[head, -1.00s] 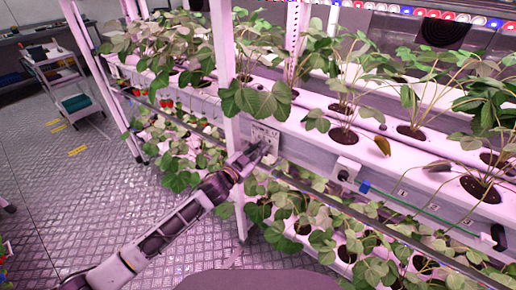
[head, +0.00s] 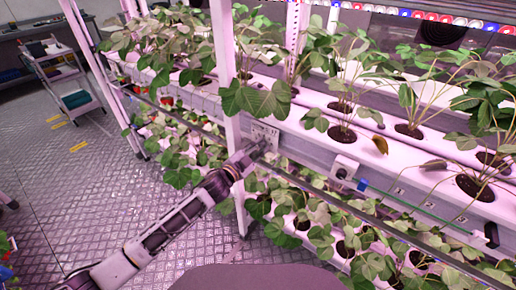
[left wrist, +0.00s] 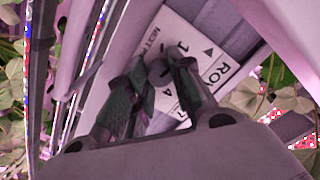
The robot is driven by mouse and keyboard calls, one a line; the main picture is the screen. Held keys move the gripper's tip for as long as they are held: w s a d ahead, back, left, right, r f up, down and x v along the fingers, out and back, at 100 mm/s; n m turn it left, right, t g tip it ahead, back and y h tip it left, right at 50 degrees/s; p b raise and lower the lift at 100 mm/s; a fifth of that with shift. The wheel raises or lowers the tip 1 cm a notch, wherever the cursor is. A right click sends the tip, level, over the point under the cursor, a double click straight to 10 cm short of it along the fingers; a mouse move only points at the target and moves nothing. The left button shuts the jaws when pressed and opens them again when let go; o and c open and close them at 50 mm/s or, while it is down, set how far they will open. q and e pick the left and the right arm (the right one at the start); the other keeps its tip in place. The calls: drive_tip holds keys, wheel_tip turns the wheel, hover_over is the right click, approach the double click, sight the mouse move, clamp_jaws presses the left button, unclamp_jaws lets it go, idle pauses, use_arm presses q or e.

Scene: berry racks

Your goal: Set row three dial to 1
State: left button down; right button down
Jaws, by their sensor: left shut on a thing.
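The dial plate (head: 266,131) is a pale panel on the front of the rack's gutter, just right of a white post. In the left wrist view the dial plate (left wrist: 215,44) shows slanted, with "ROW" and the figures 1 and 4 readable. The row number is hidden. The dial knob (left wrist: 158,72) is a small dark grey piece on the plate, mostly covered by the fingers. My left gripper (head: 261,148) reaches the plate from the lower left. In the left wrist view my left gripper (left wrist: 160,88) is shut on the knob. The pointer's setting cannot be read. My right gripper is not in view.
Strawberry plants hang over the gutter above and below the plate, with leaves close to my left arm. A white box (head: 344,168) with a black socket sits right of the plate. A white post (head: 229,100) stands beside it. A trolley (head: 72,85) stands far left on open floor.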

use_arm(q)
drive_tip(key=c, duration=1.2)
unclamp_jaws()
drive_tip(key=shift+s, duration=0.1)
drive_tip(key=shift+s+a+f, duration=0.1)
drive_tip(key=shift+s+a, duration=0.2)
drive_tip(key=shift+s, duration=0.05)
drive_tip(key=v, duration=1.1)
